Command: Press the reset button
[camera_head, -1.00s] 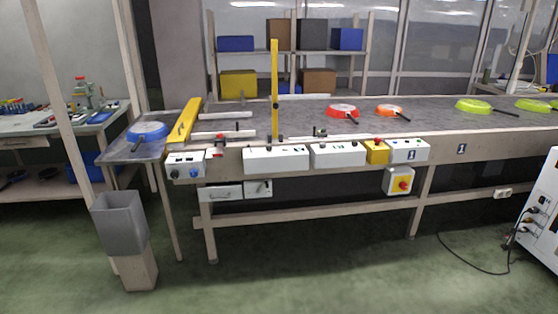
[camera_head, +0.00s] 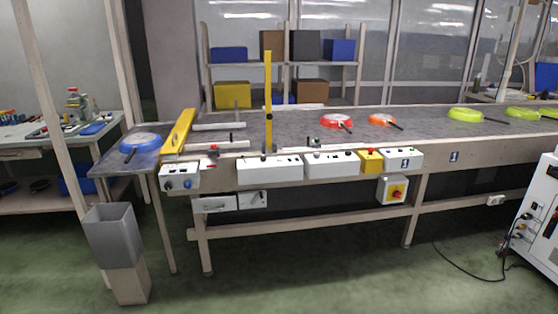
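No button is legibly marked reset at this size. A white control box (camera_head: 180,178) at the left front end of the conveyor (camera_head: 240,122) has a blue button (camera_head: 188,183) and a dark knob. Two longer white control boxes, left (camera_head: 269,170) and right (camera_head: 331,164), carry small dark controls on top. A yellow box (camera_head: 370,160) has a red button (camera_head: 368,151) on top. A white box with a yellow face (camera_head: 392,191) hangs below, with a red knob at its middle. Neither gripper is in view.
A blue pan (camera_head: 141,142) lies at the left end; red (camera_head: 336,121), orange (camera_head: 382,120) and green (camera_head: 463,114) pans lie on the conveyor. A grey bin (camera_head: 110,236) stands at front left. A white cabinet (camera_head: 535,225) with a floor cable stands right.

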